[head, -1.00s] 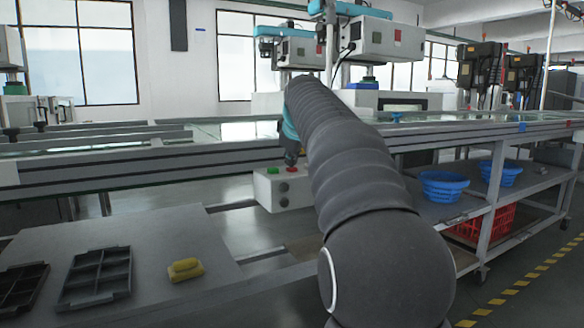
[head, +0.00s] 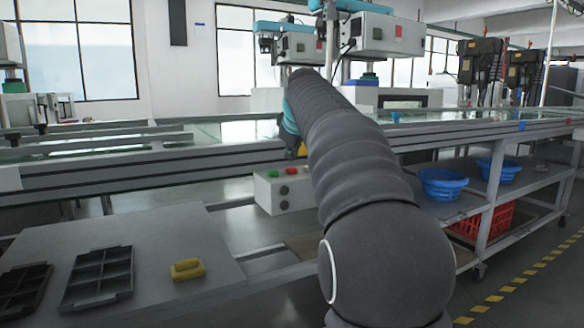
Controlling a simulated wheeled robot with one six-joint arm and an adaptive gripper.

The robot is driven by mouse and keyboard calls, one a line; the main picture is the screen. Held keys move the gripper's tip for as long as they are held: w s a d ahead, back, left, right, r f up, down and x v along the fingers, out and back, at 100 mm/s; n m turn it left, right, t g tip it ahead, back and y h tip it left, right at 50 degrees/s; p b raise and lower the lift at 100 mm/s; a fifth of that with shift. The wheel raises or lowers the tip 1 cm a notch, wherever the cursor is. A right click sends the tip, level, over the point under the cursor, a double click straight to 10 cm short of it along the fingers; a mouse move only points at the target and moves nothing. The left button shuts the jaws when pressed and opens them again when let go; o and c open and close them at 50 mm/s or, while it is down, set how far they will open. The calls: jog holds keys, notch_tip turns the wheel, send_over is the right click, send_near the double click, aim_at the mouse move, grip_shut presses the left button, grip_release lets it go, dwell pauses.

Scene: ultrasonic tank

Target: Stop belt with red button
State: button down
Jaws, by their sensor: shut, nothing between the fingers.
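A pale control box (head: 268,196) hangs below the near edge of the long line. A green button (head: 274,173) and a red button (head: 291,171) are on its top, and two dark round knobs are on its front face. My gripper (head: 294,154) is a little above the box, apart from the red button, and pointing down. It is shut and empty; my arm hides part of it. The belt line (head: 150,172) runs across the view behind the box; whether it moves cannot be told.
A grey table (head: 150,240) at front left bears dark divided trays (head: 100,278) and a yellow block (head: 187,269). Blue baskets (head: 442,184) and a red crate (head: 480,222) are on the shelves at right. Machines (head: 385,35) stand over the line.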

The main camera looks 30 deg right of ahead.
aim_at(291, 170)
jog(key=shift+r+p, duration=2)
jog(key=shift+r, duration=0.25)
jog(key=shift+a, duration=0.1)
jog(key=s+a+f+m+g+y, duration=0.1)
jog(key=s+a+f+m, duration=0.1)
jog(key=s+a+f, duration=0.4)
jog(key=s+a+f+m+g, duration=0.1)
jog(key=s+a+f, duration=0.5)
jog(key=s+f, duration=0.6)
jog(key=s+a+f+m+g+y, duration=0.1)
jog(key=s+a+f, duration=0.5)
jog(key=s, duration=1.3)
notch_tip(291, 170, down, 4)
jog(key=shift+a+r+m+y, duration=0.1)
jog(key=shift+a+m+y, duration=0.25)
jog(key=shift+m, duration=0.55)
